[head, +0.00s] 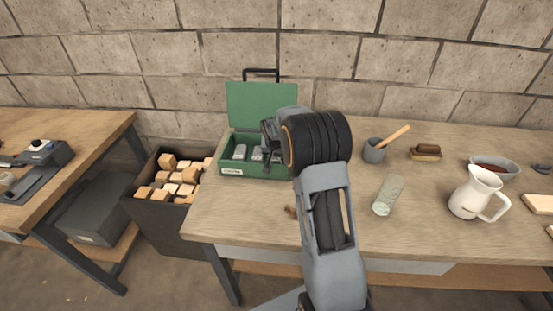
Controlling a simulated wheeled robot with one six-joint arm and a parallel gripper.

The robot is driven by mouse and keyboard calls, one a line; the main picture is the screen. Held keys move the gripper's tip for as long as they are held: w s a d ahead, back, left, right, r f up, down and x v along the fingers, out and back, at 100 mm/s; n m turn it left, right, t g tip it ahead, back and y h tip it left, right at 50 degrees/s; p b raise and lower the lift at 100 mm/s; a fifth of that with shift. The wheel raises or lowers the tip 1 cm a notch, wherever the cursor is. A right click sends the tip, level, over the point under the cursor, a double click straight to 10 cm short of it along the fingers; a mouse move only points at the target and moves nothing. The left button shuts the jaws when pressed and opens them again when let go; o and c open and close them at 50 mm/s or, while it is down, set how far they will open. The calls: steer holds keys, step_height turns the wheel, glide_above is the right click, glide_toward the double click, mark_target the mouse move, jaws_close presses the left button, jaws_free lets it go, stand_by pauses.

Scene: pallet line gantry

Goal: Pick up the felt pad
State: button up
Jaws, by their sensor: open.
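I cannot clearly make out which thing is the felt pad. A small brown block with a darker base (426,152) lies at the back of the workbench, right of centre; it may be a pad or a brush. A small brown item (291,212) shows partly behind my arm near the bench's front. My gripper (268,146) is open, over the right part of the open green box (233,168). The box holds several grey pieces (240,152). My wrist and arm hide the box's right side and some of the bench.
A grey cup with a wooden-handled tool (375,152), a pale green cylinder (387,195), a white jug (475,195) and a bowl (505,172) stand on the bench (240,220). A dark bin of wood blocks (150,215) stands left. The bench's front-left corner is clear.

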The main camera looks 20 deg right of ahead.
steer(key=shift+f, duration=0.1)
stand_by(0.3)
steer(key=c, duration=0.7)
steer(key=shift+r+p, duration=0.45)
steer(key=shift+p, duration=0.1)
steer(key=shift+r+b, duration=0.35)
steer(key=shift+b, duration=0.1)
steer(key=v, duration=0.3)
steer(key=s+b+v, duration=0.1)
steer(key=v, duration=0.1)
steer(key=d+v, duration=0.1)
steer(key=v, duration=0.2)
steer(key=shift+s, duration=0.45)
steer(key=s+r, duration=0.1)
steer(key=s, duration=0.2)
steer(key=s+r+b, duration=0.1)
steer(key=s+r, duration=0.1)
steer(key=s, duration=0.1)
steer(key=s+a+r+b, duration=0.1)
steer(key=s, duration=0.2)
steer(key=shift+s+r, duration=0.2)
steer(key=shift+r, duration=0.1)
